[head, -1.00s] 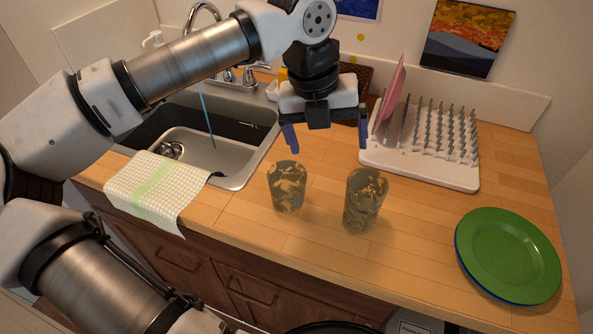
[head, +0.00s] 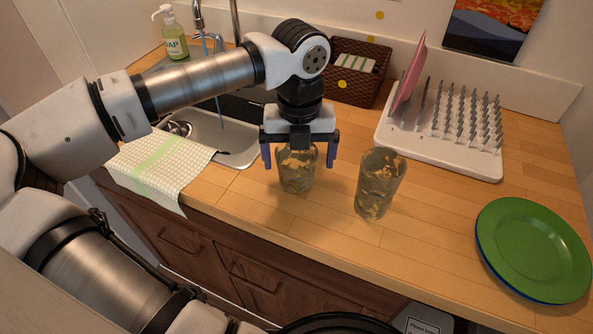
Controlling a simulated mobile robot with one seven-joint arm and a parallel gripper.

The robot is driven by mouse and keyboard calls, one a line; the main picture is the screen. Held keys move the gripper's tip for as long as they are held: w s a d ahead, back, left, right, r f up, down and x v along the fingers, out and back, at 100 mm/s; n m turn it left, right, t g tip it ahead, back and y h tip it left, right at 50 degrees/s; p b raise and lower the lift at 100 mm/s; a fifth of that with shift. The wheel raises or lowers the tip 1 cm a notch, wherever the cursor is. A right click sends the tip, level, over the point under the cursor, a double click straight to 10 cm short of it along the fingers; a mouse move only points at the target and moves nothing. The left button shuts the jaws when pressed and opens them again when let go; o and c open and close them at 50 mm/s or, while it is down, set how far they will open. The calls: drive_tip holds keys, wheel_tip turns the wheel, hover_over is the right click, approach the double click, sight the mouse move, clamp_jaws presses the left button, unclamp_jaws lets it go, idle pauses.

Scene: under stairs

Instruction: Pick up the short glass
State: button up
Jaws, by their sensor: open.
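Two patterned, see-through glasses stand upright on the wooden counter. The left glass (head: 298,176) looks shorter; the right glass (head: 379,184) looks taller. My gripper (head: 299,163) is open and points down at the left glass, with one finger to each side of its upper part in the picture. No contact between the fingers and this glass shows. The glass's top rim is partly hidden behind my gripper. The right glass stands clear, to the right of my gripper.
A white drying rack (head: 440,150) with a pink plate (head: 408,75) stands behind at right. A cloth (head: 160,168) hangs over the front edge beside the sink (head: 232,147). A wicker basket (head: 357,84) stands at the back.

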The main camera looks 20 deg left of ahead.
wheel_tip(320, 180, down, 4)
drive_tip(key=shift+s+a+f+b, duration=0.1)
drive_tip(key=shift+a+b, duration=0.05)
drive_tip(key=shift+b, duration=0.45)
drive_tip(key=shift+c, duration=0.2)
drive_tip(key=c, duration=1.1)
drive_tip(key=shift+c, duration=0.2)
drive_tip(key=shift+r, duration=0.2)
